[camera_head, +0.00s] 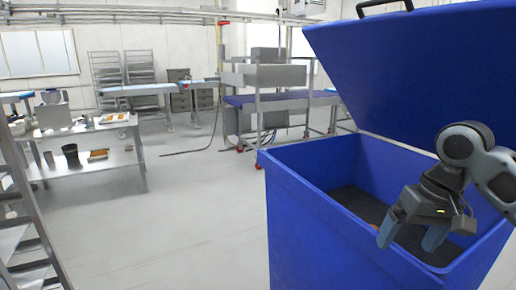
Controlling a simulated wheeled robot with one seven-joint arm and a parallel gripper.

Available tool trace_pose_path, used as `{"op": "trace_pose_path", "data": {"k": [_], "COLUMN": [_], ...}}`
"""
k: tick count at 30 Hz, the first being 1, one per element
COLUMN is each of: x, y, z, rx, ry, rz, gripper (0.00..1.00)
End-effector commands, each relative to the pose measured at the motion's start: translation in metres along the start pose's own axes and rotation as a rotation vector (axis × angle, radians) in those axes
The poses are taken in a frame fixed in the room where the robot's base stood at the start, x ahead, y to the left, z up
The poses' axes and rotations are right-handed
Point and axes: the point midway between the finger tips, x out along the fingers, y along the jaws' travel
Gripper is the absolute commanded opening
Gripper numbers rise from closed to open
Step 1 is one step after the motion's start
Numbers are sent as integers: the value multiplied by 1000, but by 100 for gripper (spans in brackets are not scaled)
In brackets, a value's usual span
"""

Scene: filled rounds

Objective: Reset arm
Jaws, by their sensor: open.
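My gripper (412,236) is at the right of the head view, at the end of my grey and black arm. It hangs over the opening of a large blue bin (318,244). Its two blue-grey fingers point down and stand apart, with nothing seen between them. The bin's blue lid (420,70) is raised behind the opening. A small orange thing (374,227) shows inside the bin beside the left finger. Most of the bin's floor is hidden by the front wall and my gripper.
A metal table (90,160) with several items stands at the left. A rack (30,215) is at the near left edge. A metal cart with a blue shelf (280,99) and conveyor tables are at the back. The grey floor (190,220) left of the bin is clear.

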Motion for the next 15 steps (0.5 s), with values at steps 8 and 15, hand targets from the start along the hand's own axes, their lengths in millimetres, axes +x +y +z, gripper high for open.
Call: {"op": "trace_pose_path", "data": {"k": [8, 15], "x": [28, 55], "y": [-64, -152], "z": [-6, -4], "rx": [-40, -43], "ry": [116, 304], "rz": [-176, -431], "gripper": [98, 98]}}
